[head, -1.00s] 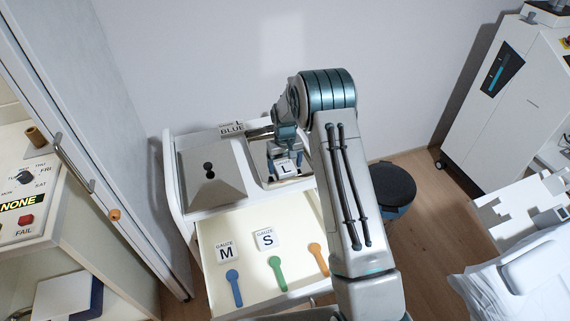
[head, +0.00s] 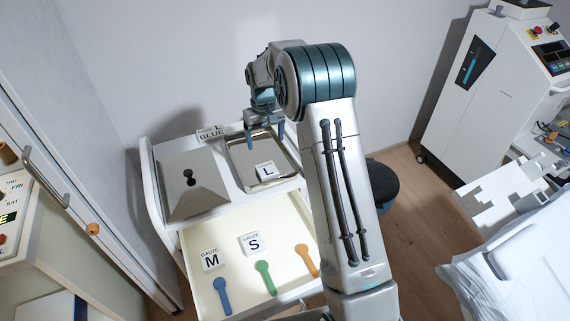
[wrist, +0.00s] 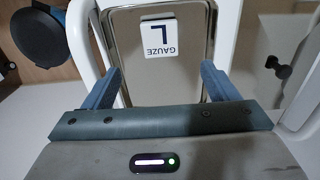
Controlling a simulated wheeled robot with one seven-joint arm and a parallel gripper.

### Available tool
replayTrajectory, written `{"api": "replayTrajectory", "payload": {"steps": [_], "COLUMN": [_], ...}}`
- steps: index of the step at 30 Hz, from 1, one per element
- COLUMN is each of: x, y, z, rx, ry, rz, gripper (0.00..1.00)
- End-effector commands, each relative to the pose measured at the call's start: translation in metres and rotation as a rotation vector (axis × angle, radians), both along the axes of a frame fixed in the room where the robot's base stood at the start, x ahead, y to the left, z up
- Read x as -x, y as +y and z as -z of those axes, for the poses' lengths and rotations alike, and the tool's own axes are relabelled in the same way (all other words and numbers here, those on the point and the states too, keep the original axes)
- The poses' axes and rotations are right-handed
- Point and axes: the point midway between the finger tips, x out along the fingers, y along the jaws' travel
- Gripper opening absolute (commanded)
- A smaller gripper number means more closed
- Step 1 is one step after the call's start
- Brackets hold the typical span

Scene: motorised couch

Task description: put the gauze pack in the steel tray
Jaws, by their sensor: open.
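A white gauze pack marked L (head: 265,171) lies flat in the steel tray (head: 240,160) on top of the white cart. In the wrist view the gauze pack (wrist: 159,38) reads GAUZE L and rests on the floor of the tray (wrist: 185,85). My gripper (head: 264,138) is open and empty, raised above the far part of the tray. In the wrist view its blue fingers (wrist: 161,85) are spread wide, with the pack beyond and between them, not touching. Two more gauze packs, M (head: 211,259) and S (head: 251,243), lie in the open drawer.
The open drawer (head: 190,240) also holds a blue, a green and an orange spoon-shaped item. A steel lid-like cover (head: 205,195) sits left of the tray. A BLUE L label (head: 210,133) stands behind. A dark stool (head: 381,182) is to the right.

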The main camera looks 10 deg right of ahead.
Motion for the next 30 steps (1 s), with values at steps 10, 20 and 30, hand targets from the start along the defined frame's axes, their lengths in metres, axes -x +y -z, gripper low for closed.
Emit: {"api": "replayTrajectory", "payload": {"steps": [10,20,30], "x": [0.087,0.202,0.319], "y": [-0.016,-0.031,-0.040], "z": [-0.092,-0.142,-0.142], "rx": [0.000,-0.007,-0.020], "ry": [-0.078,-0.157,-0.233], "rz": [0.049,0.107,0.163], "gripper": [0.81,0.81,0.81]}}
